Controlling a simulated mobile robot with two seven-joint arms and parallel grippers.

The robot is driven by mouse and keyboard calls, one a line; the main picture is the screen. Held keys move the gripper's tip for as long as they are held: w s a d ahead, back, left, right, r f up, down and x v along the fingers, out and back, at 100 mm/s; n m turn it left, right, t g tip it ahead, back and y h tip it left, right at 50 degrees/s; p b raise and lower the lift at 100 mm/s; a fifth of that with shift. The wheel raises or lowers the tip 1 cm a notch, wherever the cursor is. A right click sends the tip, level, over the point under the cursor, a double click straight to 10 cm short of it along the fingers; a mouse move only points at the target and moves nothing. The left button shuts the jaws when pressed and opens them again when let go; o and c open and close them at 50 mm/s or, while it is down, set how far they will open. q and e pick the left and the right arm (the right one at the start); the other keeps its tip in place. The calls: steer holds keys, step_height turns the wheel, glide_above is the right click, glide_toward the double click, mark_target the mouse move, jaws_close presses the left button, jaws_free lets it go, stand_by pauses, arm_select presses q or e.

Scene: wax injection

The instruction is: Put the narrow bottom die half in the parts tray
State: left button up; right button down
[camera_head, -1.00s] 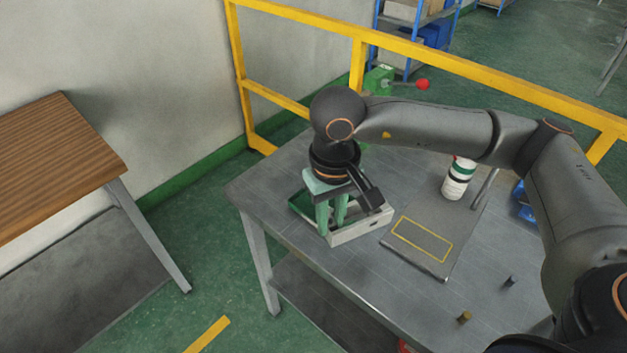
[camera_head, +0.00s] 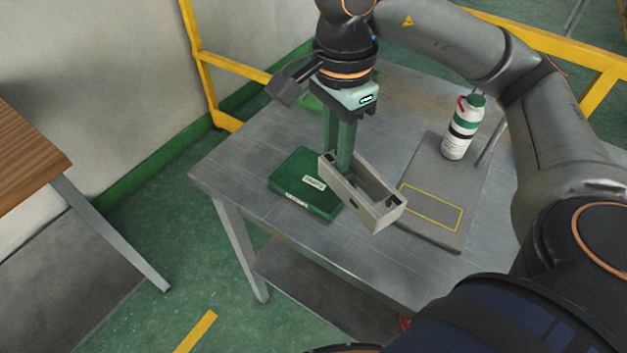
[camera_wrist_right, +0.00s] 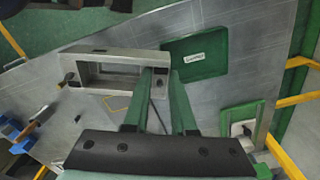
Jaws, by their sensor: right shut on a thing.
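The narrow bottom die half (camera_head: 381,207) is a light grey, open rectangular frame; it also shows in the right wrist view (camera_wrist_right: 122,54). My right gripper (camera_head: 343,162) points down with its green fingers shut on one end of it; the fingers also show in the right wrist view (camera_wrist_right: 157,85). The die half slants across the right edge of the green tray (camera_head: 290,179) in the head view. It looks held above the table, but the height is hard to judge. The tray is shallow and labelled, and also shows in the right wrist view (camera_wrist_right: 222,46). My left gripper is out of view.
A white bottle with dark and green bands (camera_head: 458,140) stands on a grey plate (camera_head: 447,236) with a yellow outlined rectangle. The metal table's (camera_head: 232,178) front left corner is clear. A yellow rail (camera_head: 232,67) runs behind the table.

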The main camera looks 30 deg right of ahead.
steer(key=w+f, duration=0.2)
steer(key=w, duration=0.2)
steer(key=w+d+f, duration=0.1)
steer(key=w+f, duration=0.2)
steer(key=w, duration=0.1)
steer(key=w+d+f, duration=0.1)
steer(key=w+f, duration=0.2)
steer(key=w, duration=0.1)
steer(key=shift+w+f+p, duration=0.25)
steer(key=shift+w+p, duration=0.05)
steer(key=shift+w, duration=0.05)
steer(key=shift+w+f, duration=0.55)
steer(key=shift+f, duration=1.65)
steer(key=shift+f, duration=0.2)
steer(key=c, duration=0.7)
jaws_free()
steer(key=shift+c, duration=0.2)
steer(key=shift+r, duration=0.2)
